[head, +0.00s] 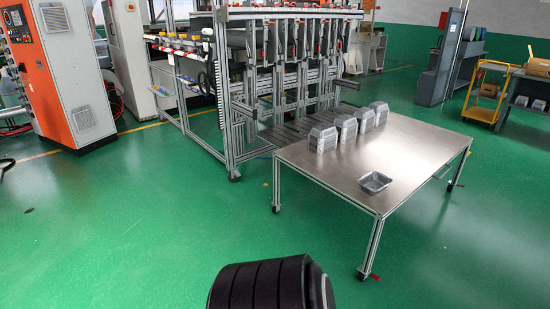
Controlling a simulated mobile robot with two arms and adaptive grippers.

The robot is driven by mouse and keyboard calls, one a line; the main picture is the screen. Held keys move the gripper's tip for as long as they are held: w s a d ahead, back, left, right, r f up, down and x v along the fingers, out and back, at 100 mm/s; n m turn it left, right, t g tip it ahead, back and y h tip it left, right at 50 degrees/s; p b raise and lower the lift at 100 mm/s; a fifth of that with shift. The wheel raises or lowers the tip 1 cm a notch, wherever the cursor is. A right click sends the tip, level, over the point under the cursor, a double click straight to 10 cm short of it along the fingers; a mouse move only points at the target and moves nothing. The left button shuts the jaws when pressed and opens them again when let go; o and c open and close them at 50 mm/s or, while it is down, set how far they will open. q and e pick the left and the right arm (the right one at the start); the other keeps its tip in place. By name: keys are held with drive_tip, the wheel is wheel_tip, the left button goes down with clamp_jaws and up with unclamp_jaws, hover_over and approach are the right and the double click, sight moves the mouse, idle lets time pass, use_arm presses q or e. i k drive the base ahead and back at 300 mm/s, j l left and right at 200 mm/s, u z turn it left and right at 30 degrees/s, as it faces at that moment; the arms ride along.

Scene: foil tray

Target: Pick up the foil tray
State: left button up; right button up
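A single foil tray (375,182) lies on the metal table, near its front right part. It is silver, shallow and open side up. Stacks of upside-down foil trays stand along the table's far left edge: a near stack (323,138), others behind it and a far stack (379,112). The steel-topped table (400,147) stands on a frame with casters, some distance ahead and to the right. Neither of my grippers shows in the head view. A dark ribbed cylindrical object at the bottom edge looks like part of me.
A large aluminium-framed machine (265,80) stands behind the table's left side. An orange and white control cabinet (62,65) is at the far left. A yellow cart (487,92) stands at the back right. The green floor (130,230) is clear in front and to the left.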

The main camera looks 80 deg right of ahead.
sight(374, 183)
drive_tip(key=z, duration=3.55)
drive_tip(key=i+l+u, duration=0.15)
drive_tip(key=i+l, duration=0.2)
drive_tip(key=i, duration=0.1)
